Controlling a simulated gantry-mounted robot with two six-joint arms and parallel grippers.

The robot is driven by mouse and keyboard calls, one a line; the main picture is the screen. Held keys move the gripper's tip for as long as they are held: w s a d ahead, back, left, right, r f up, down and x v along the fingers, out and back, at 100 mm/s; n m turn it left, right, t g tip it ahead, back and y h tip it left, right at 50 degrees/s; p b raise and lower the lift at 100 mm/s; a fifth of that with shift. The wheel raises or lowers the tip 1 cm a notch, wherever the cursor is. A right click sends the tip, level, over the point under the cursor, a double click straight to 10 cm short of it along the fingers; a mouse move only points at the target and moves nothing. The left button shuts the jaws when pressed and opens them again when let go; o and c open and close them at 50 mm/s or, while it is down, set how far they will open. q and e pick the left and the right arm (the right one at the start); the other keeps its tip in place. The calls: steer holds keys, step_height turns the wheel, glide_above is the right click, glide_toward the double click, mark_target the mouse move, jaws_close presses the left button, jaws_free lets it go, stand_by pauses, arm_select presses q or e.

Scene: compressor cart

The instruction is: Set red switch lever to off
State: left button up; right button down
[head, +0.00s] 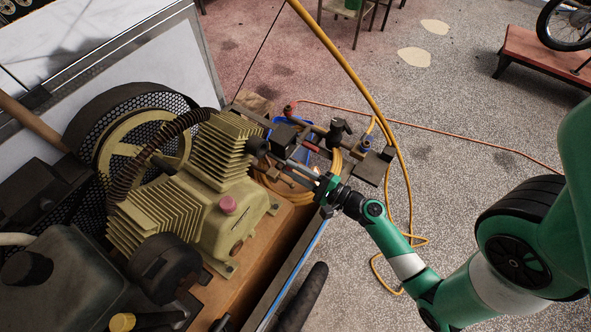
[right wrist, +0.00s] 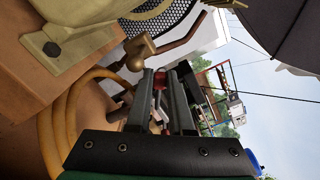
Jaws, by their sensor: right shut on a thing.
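The red switch lever (right wrist: 159,82) shows as a small red piece between the fingertips in the right wrist view. My right gripper (head: 292,166) reaches in from the right to the valve and switch fittings beside the compressor. Its two fingers also show in the right wrist view (right wrist: 166,76), shut on the red lever. In the head view the fingers and dark fittings hide most of the lever, so its exact angle is hard to tell. My left gripper is not in view.
The yellow-green finned compressor (head: 225,190) and its caged flywheel (head: 135,140) stand left of the gripper. A dark switch box (head: 371,166) and a coiled yellow hose (head: 330,180) are close by. A yellow hose runs over the floor. Open floor lies to the right.

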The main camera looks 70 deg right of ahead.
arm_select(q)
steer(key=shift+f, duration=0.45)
arm_select(e)
steer(key=shift+a+f+n, duration=0.1)
steer(key=shift+f+n, duration=0.15)
steer(key=shift+n, duration=0.15)
steer(key=c, duration=0.8)
jaws_free()
